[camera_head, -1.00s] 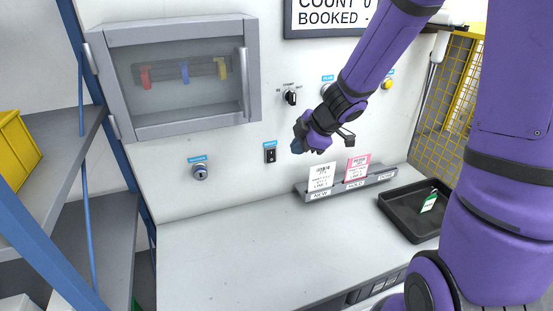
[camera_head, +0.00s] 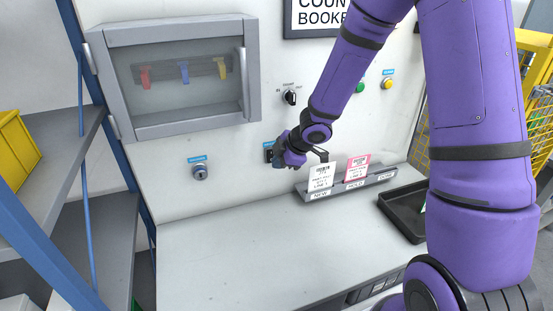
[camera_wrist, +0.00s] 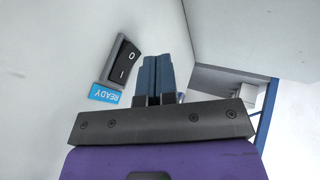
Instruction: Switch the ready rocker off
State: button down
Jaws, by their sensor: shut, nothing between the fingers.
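The ready rocker (camera_wrist: 124,62) is a black switch marked O and I on the pale wall panel, with a blue READY label (camera_wrist: 104,94) beside it in the wrist view. In the head view the rocker (camera_head: 268,152) is mostly hidden behind my gripper (camera_head: 277,164). My gripper (camera_wrist: 154,62) is shut and empty, its two blue-grey fingers side by side. In the wrist view the fingertips are just to the right of the rocker. I cannot tell whether they touch the wall.
A key switch (camera_head: 200,172) is left of the rocker and a rotary selector (camera_head: 290,97) above it. A glass-fronted cabinet (camera_head: 185,75) hangs upper left. A card rack (camera_head: 345,187) and black tray (camera_head: 402,213) are right. The counter (camera_head: 240,255) below is clear.

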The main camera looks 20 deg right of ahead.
aim_at(270, 160)
jog(key=shift+w+f, duration=0.2)
jog(key=shift+w, duration=1)
jog(key=shift+w+f, duration=0.1)
jog(key=shift+w, duration=0.15)
jog(key=shift+r, duration=0.85)
